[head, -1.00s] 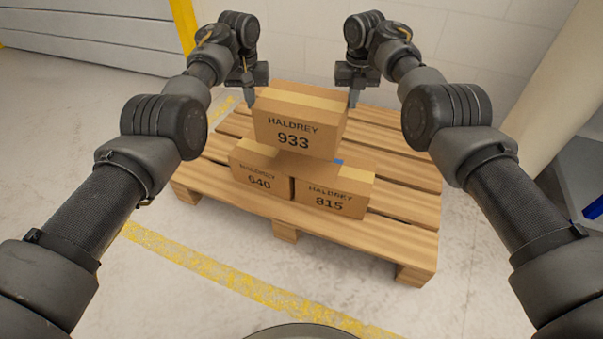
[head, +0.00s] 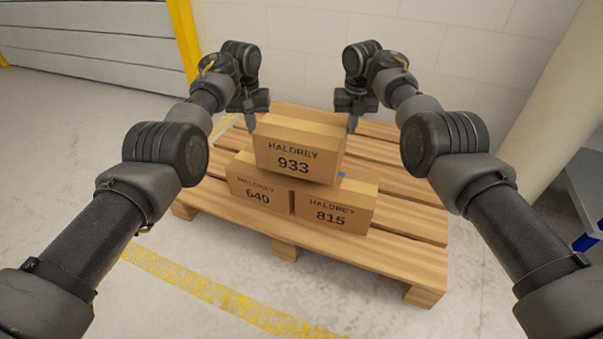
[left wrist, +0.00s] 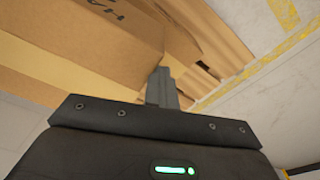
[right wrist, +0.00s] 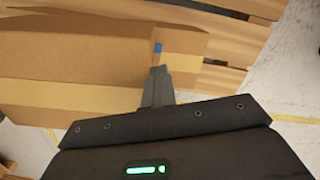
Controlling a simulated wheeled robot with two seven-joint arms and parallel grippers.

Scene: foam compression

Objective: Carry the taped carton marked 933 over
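The taped carton marked 933 (head: 300,160) is upright above the cartons marked 640 (head: 258,192) and 815 (head: 335,212). I cannot tell whether it touches them. My left gripper (head: 250,124) is at its left side and my right gripper (head: 352,124) at its right side, so it sits between them. In the left wrist view the shut fingers (left wrist: 162,88) lie against or very near carton 933 (left wrist: 70,35). In the right wrist view the shut fingers (right wrist: 157,88) are likewise by carton 933 (right wrist: 60,55); contact is partly hidden.
The cartons are on a wooden pallet (head: 415,258) with bare slats to the right. A wall (head: 470,50) stands behind it and a pale column (head: 560,95) at the right. A yellow line (head: 215,295) crosses the floor in front.

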